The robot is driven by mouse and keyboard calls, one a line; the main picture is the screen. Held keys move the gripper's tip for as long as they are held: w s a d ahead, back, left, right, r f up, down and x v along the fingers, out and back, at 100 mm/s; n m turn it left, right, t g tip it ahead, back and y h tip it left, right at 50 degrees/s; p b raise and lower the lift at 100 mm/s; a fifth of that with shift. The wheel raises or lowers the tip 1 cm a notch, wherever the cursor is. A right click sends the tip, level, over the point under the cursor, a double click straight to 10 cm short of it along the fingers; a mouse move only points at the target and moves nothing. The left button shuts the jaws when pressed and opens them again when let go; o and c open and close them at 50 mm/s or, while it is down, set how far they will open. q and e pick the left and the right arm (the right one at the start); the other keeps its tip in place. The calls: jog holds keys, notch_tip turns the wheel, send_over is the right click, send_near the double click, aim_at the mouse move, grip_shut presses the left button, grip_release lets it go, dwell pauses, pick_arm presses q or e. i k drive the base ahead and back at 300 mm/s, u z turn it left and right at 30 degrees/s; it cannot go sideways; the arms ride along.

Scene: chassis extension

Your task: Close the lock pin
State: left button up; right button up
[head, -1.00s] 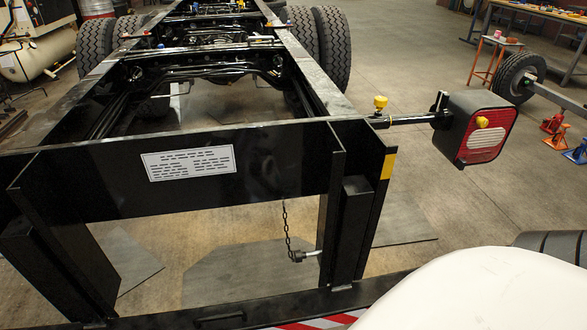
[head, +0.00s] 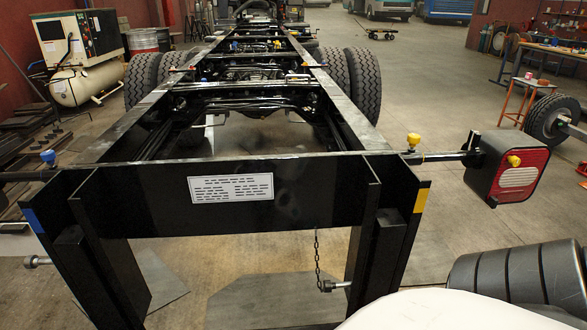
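The black truck chassis frame (head: 262,224) fills the middle of the head view, with a white label plate (head: 231,188) on its rear cross member. A grey metal pin (head: 337,286) sticks out sideways from the inner side of the right upright, with a chain (head: 318,258) hanging down to it. A similar metal pin (head: 38,262) sticks out at the left upright. A yellow knob (head: 413,141) sits on the right bar and a blue knob (head: 48,157) on the left one. I cannot tell which part is the lock pin. Neither gripper is in view.
A red-and-white tail light (head: 518,175) in a black housing, with another yellow knob (head: 514,160), juts out right on its bar. A loose wheel (head: 553,120) and workbench (head: 560,48) stand behind it. A compressor (head: 78,85) is far left. Open floor lies right of the chassis.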

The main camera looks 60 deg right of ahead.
aim_at(328, 285)
jog(key=i, duration=0.3)
jog(key=z, duration=2.05)
jog(key=k, duration=0.2)
jog(key=u, duration=1.1)
jog(key=k, duration=1.15)
jog(key=u, duration=0.85)
jog(key=i, duration=1.35)
jog(key=z, duration=1.3)
jog(key=i, duration=0.75)
jog(key=z, duration=0.9)
